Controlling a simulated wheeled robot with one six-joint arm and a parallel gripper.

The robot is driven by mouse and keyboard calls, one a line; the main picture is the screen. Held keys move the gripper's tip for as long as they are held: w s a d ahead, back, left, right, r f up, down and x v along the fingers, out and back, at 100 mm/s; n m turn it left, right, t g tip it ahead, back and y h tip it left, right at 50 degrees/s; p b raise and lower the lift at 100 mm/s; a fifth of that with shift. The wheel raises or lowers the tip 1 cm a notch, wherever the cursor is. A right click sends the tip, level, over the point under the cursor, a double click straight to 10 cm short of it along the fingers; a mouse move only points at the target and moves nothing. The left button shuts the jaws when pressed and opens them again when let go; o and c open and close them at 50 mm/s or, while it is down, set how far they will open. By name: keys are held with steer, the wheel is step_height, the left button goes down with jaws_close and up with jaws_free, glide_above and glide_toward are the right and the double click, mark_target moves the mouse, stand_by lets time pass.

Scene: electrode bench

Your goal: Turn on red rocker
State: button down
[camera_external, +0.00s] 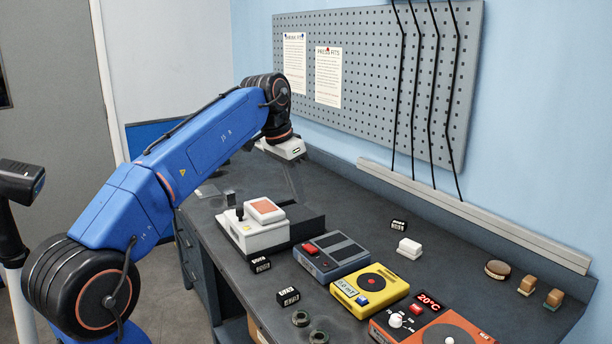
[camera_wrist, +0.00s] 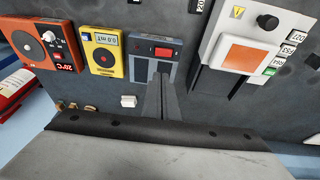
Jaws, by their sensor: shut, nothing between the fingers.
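A red rocker (camera_external: 309,248) sits on the near left part of a low grey-blue box (camera_external: 330,258), in the middle of the bench. I cannot tell which way the rocker is tilted. My gripper (camera_wrist: 161,78) is shut and empty, its fingers together and pointing toward the box. In the external view my wrist is raised over the back of the bench; the fingers are hard to make out there.
A white unit with an orange plate (camera_external: 265,208) stands left of the grey-blue box. A yellow meter (camera_external: 369,290) and an orange heater (camera_external: 430,325) stand right of it. A small white block (camera_external: 410,248) lies behind them. A pegboard (camera_external: 380,75) hangs behind the bench.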

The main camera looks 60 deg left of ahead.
steer(key=shift+f, duration=0.1)
glide_toward(313, 248)
steer(key=x, duration=0.5)
steer(key=shift+w+d+f, duration=0.15)
steer(key=shift+f, duration=0.35)
